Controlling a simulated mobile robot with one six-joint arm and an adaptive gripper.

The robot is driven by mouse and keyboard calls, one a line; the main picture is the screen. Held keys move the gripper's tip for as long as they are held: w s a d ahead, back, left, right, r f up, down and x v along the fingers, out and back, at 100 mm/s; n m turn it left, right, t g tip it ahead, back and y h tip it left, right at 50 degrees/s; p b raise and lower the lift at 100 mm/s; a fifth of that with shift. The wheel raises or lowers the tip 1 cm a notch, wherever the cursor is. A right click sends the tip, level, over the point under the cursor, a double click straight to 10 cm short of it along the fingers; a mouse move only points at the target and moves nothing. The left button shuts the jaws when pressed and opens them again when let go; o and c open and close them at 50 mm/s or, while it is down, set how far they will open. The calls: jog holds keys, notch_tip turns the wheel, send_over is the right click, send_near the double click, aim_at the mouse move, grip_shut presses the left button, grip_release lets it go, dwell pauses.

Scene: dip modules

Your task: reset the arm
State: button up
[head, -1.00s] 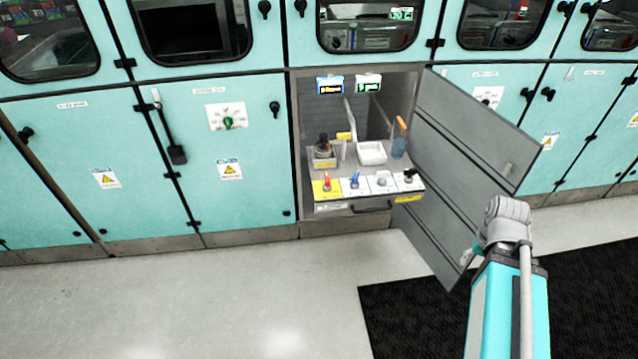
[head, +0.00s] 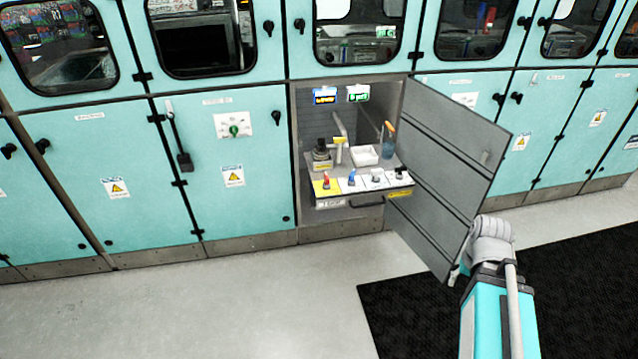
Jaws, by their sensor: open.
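My teal and grey arm (head: 490,300) rises from the bottom right of the head view. Its rounded grey joint (head: 492,240) stands in front of the lower part of an open grey cabinet door (head: 450,160). I cannot tell from this view whether the arm touches the door. No gripper fingers show; the end of the arm is hidden or out of view.
Teal cabinets (head: 90,190) line the wall. Grey floor (head: 220,310) and a black mat (head: 400,320) lie clear in front.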

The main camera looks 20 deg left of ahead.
jog(key=shift+s+d, duration=0.3)
dwell(0.5)
